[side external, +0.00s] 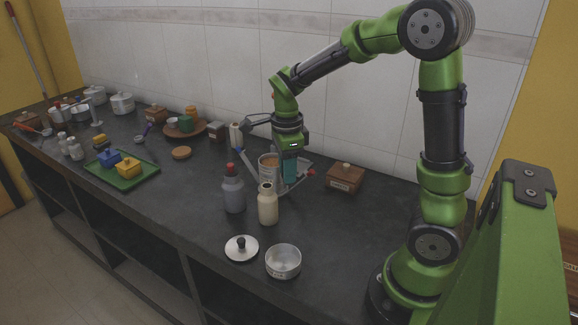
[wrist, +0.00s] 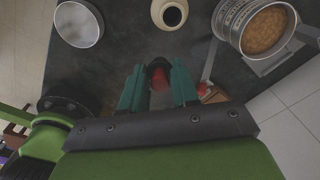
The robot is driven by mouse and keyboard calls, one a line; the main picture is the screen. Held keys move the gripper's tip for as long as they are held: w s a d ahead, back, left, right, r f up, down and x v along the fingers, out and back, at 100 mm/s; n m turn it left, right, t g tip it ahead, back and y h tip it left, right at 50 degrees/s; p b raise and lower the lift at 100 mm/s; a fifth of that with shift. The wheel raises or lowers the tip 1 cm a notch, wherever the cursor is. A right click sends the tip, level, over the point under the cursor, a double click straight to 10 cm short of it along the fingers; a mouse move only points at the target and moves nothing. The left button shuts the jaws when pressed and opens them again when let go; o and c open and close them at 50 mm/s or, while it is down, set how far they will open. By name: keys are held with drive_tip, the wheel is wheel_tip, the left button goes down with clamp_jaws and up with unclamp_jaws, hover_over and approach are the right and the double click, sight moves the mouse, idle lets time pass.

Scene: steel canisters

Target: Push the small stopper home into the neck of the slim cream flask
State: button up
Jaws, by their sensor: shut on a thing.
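The slim cream flask (side external: 268,207) stands upright on the dark counter in the side view, its neck open. In the wrist view its dark mouth shows from above, with the flask (wrist: 171,14) at the top edge. My gripper (side external: 290,182) is above the counter, behind and to the right of the flask. In the wrist view my gripper (wrist: 159,88) has its two teal fingers closed on a small red piece, which appears to be the stopper (wrist: 160,77). It is held apart from the flask. The side view does not clearly show the stopper.
A can with brown contents (wrist: 268,25) stands close behind the flask. A grey bottle with a red top (side external: 234,194) is left of it. A metal pan (side external: 283,262) and a knobbed lid (side external: 241,249) lie in front. A wooden box (side external: 345,178) stands right of my gripper.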

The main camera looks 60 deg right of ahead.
drive_tip(key=w+a+r, duration=0.1)
drive_tip(key=w+r, duration=0.3)
drive_tip(key=w, duration=0.1)
drive_tip(key=shift+s+a+f, duration=0.1)
drive_tip(key=shift+a+f, duration=0.1)
drive_tip(key=shift+f, duration=0.95)
drive_tip(key=shift+a+f, duration=0.15)
drive_tip(key=shift+f, duration=1)
drive_tip(key=shift+f, duration=1.15)
drive_tip(key=o, duration=1.4)
drive_tip(key=shift+r, duration=0.15)
drive_tip(key=shift+r, duration=2.85)
